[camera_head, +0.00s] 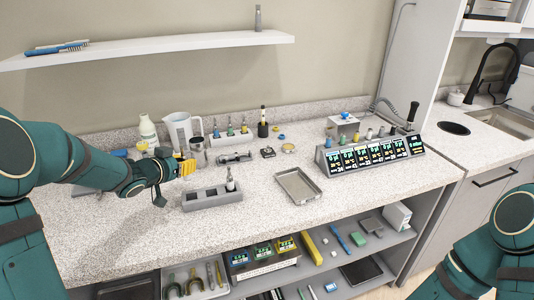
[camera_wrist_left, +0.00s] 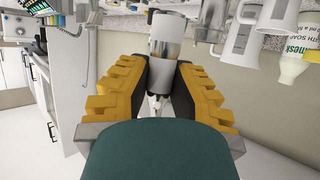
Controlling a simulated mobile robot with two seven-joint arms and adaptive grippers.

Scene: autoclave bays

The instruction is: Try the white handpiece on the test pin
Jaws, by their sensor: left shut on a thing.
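My left gripper (camera_head: 187,167), with yellow fingers, is over the left part of the counter, beside the grey rack. In the left wrist view its fingers (camera_wrist_left: 158,90) are shut around a white handpiece (camera_wrist_left: 165,35), a cylinder with a silver band. I cannot make out the test pin for sure; a small dark block (camera_head: 268,152) stands behind the rack. My right gripper is out of view.
A white jug (camera_head: 180,130), a metal cup (camera_head: 198,147) and a bottle (camera_head: 148,131) stand behind the gripper. A metal tray (camera_head: 298,186) lies to the right, before a row of lit displays (camera_head: 368,157). The front counter is clear.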

